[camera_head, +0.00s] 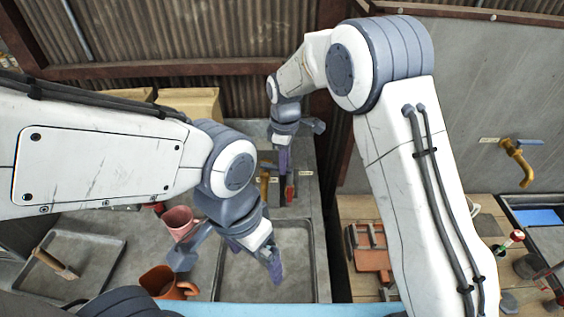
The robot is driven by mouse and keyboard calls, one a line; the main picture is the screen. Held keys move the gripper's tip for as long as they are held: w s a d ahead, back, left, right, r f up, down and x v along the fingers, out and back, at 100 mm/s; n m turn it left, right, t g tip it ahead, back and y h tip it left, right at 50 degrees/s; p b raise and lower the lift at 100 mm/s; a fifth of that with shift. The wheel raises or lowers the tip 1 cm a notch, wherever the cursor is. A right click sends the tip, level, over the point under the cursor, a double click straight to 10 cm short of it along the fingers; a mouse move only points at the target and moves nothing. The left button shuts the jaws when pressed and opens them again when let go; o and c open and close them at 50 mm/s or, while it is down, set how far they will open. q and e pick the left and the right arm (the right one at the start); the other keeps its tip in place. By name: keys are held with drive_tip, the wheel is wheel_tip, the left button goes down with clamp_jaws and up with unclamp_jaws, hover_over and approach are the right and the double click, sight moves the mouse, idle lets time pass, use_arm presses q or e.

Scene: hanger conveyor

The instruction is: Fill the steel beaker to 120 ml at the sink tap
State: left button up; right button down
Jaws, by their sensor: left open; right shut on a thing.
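My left gripper (255,255) is open and empty, above the grey metal tray (300,285) at the lower middle. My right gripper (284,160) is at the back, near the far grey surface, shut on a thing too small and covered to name. A small red and dark item (290,188) shows beside its fingers. A brass tap (518,160) with a blue-grey lever sticks out of the right wall. Below it is a basin with blue in it (538,217), cut by the picture's edge. I cannot make out the steel beaker.
Another tray (95,250) with a wooden-handled tool lies farther left. A red-topped item (512,238) is near the basin.

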drive_tip(key=shift+a+r, duration=0.1)
drive_tip(key=c, duration=0.8)
unclamp_jaws()
drive_tip(key=shift+o, duration=0.2)
drive_tip(key=shift+r, duration=0.25)
wheel_tip(320, 180, up, 10)
drive_tip(key=b, duration=0.3)
